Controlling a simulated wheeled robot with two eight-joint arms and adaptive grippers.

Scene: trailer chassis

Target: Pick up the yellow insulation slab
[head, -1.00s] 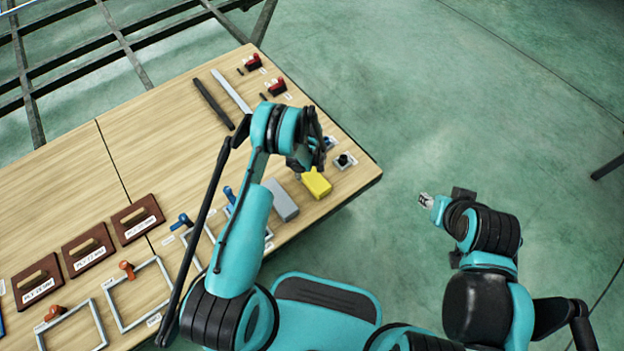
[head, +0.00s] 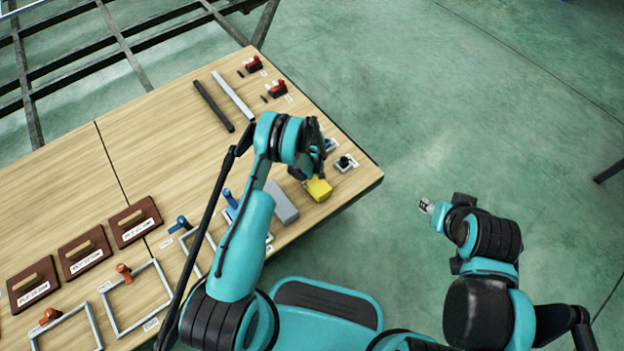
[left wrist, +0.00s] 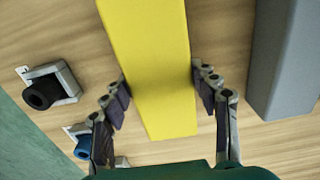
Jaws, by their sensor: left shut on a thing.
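The yellow insulation slab (head: 320,190) lies near the right edge of the wooden table, partly hidden by my left gripper (head: 306,176) in the head view. In the left wrist view the slab (left wrist: 150,50) runs up between the two fingers of my left gripper (left wrist: 159,92). The fingers are at its two long sides, and the gripper is shut on it. No clear gap shows between slab and table. My right gripper (head: 428,206) hangs over the floor, right of the table; its fingers are too small to read.
A grey slab (head: 283,203) lies close beside the yellow one; it also shows in the left wrist view (left wrist: 284,60). Black (left wrist: 46,91) and blue knobbed parts sit on the other side. Dark and light bars (head: 232,95), red parts and framed panels occupy the table (head: 150,110).

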